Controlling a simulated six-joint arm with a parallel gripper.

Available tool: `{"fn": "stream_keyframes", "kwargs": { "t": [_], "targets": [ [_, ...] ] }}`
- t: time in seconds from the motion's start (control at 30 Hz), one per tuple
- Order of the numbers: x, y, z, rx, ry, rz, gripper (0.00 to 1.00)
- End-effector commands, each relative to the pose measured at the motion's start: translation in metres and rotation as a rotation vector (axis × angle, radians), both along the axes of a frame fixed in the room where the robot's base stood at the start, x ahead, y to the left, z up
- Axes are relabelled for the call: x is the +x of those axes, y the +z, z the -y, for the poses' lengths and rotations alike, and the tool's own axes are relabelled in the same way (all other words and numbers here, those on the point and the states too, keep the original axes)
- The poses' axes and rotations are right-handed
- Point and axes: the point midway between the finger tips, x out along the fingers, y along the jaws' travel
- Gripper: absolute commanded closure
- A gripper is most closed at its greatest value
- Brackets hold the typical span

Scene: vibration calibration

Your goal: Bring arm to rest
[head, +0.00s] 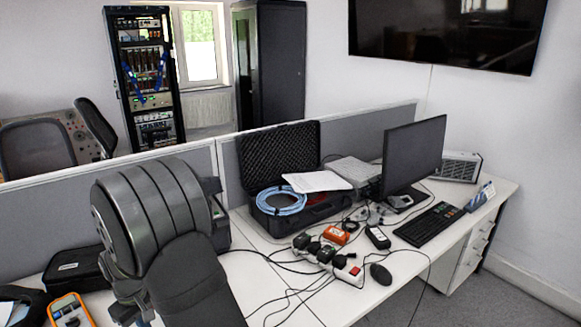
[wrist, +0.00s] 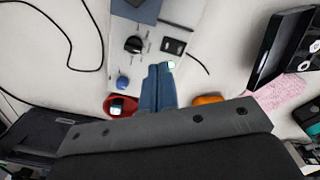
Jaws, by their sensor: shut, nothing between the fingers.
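My gripper shows in the wrist view as two blue fingers (wrist: 158,87) side by side, shut with no visible gap and nothing held. They reach over a white panel (wrist: 122,45) with a black knob, a blue button and a lit green spot beside the fingertips. How high the fingers are above the panel I cannot tell. In the head view my dark grey arm fills the lower left, over the desk, and hides the part of the desk behind it. The gripper itself is mostly hidden there by the arm.
An orange meter (head: 71,311) lies left of my arm. To the right, an open black case (head: 279,165) holds a blue cable coil. A power strip (head: 330,262), loose cables, monitor (head: 413,155) and keyboard (head: 430,224) crowd the desk. A grey partition (head: 185,158) runs behind.

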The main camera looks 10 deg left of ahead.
Motion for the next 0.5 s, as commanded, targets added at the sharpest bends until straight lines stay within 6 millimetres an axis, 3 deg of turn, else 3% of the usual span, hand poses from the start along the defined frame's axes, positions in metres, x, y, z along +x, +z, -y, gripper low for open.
{"fn": "stream_keyframes", "kwargs": {
  "t": [0.5],
  "targets": [
    [0.043, 0.002, 0.098, -0.064, -0.169, -0.028, 1.0]
  ]
}}
